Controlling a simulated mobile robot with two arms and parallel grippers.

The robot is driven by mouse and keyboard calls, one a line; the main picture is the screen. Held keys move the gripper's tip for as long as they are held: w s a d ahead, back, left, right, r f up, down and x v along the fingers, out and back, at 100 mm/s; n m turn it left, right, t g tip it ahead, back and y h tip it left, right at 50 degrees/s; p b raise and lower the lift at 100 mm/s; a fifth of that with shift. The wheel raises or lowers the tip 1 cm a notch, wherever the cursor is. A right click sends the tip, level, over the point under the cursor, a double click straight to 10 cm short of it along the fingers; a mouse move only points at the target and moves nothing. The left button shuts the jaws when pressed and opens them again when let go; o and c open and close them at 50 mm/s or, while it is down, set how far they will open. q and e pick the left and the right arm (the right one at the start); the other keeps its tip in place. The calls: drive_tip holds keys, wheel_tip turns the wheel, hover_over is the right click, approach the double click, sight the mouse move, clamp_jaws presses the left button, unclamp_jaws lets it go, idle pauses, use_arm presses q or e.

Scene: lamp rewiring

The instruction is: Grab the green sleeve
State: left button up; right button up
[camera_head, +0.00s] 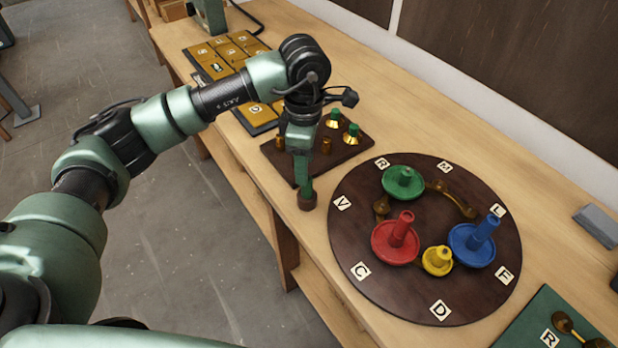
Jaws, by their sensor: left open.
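My left gripper (306,192) is open and points down, left of the round board and apart from the green piece. It is near the front corner of a small dark board and seen edge-on, so the gap between its fingers is hidden. A brown tip shows at its lower end; I cannot tell what it is. My right gripper is not in view.
Red (396,240), blue (474,241) and yellow (437,260) pieces share the round board with a curved brass part (455,200). The small board (350,148) holds brass pegs and two green-topped parts (351,133). A green mat (535,325) lies at lower right.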

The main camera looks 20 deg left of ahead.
sight(307, 187)
use_arm(q)
drive_tip(key=shift+s+d+f+p, duration=0.2)
drive_tip(key=shift+s+f+p, duration=0.5)
drive_tip(key=shift+f+p, duration=0.1)
wheel_tip(307, 187, down, 3)
drive_tip(key=shift+w+r+p, duration=0.1)
drive_tip(key=shift+w+p, duration=0.05)
drive_tip(key=shift+p, duration=0.25)
drive_tip(key=shift+w+f, duration=0.1)
drive_tip(key=shift+f, duration=0.3)
drive_tip(key=shift+d+f, duration=0.1)
clamp_jaws()
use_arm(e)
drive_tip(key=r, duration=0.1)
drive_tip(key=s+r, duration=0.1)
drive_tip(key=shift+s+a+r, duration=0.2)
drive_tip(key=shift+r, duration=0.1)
